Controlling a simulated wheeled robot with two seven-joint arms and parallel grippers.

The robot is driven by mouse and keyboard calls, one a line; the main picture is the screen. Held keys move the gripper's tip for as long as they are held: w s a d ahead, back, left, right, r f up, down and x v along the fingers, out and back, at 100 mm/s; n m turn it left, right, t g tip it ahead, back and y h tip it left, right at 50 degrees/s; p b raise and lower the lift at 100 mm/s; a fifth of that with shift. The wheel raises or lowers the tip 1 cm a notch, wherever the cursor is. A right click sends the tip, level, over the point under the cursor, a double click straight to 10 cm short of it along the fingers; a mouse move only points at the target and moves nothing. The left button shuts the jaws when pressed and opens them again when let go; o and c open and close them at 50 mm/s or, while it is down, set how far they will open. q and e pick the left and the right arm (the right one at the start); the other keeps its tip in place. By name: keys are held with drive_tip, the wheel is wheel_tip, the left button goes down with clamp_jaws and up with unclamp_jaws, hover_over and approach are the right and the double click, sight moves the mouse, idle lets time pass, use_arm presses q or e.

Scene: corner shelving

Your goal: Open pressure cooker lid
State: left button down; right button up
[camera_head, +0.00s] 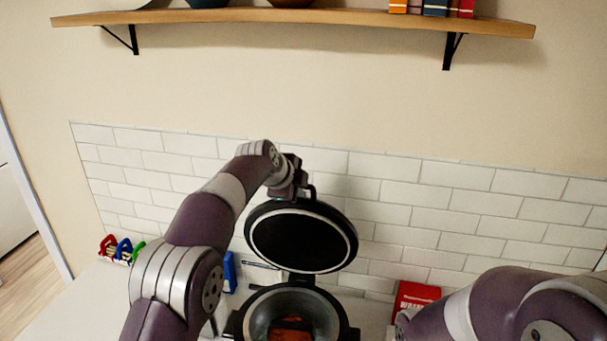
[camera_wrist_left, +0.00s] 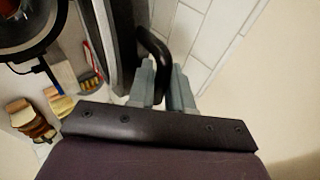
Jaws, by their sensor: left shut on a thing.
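The pressure cooker (camera_head: 342,322) stands on the counter at the bottom middle, its pot open from above with something orange-brown inside. Its round dark lid (camera_head: 300,240) stands raised and tilted up above the back of the pot, with its inner side toward the head camera. My left gripper (camera_head: 300,186) is at the top of the lid. In the left wrist view my left gripper (camera_wrist_left: 166,88) has its grey fingers on either side of the black lid handle (camera_wrist_left: 155,50), shut on it. My right arm shows at the lower right; its gripper is out of view.
A red box (camera_head: 415,297) stands right of the cooker. A blue item (camera_head: 229,272) is left of it, and small coloured items (camera_head: 122,249) sit at the counter's left end. The tiled wall (camera_head: 430,215) is close behind the lid. A wooden shelf (camera_head: 300,17) hangs above.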

use_arm(q)
drive_tip(key=shift+w+d+f, duration=0.15)
drive_tip(key=shift+d+f, duration=0.1)
drive_tip(key=shift+d, duration=0.2)
drive_tip(key=shift+w+d+f, duration=0.15)
drive_tip(key=shift+d+f, duration=0.05)
drive_tip(key=shift+d, duration=0.2)
drive_tip(key=shift+s+a, duration=0.15)
drive_tip(key=shift+a, duration=0.45)
drive_tip(key=c, duration=1.1)
unclamp_jaws()
drive_tip(key=shift+c, duration=0.2)
drive_tip(key=shift+d, duration=0.45)
drive_tip(key=shift+r, duration=0.1)
use_arm(e)
drive_tip(key=shift+w+d+r, duration=0.25)
drive_tip(key=shift+w+d, duration=0.1)
drive_tip(key=shift+d, duration=0.3)
use_arm(q)
drive_tip(key=shift+a, duration=0.1)
drive_tip(key=b+v, duration=0.4)
drive_tip(key=v, duration=0.8)
drive_tip(key=shift+r+b, duration=0.4)
drive_tip(key=shift+r, duration=0.15)
use_arm(e)
wheel_tip(320, 180, down, 5)
drive_tip(key=shift+d+f, duration=0.1)
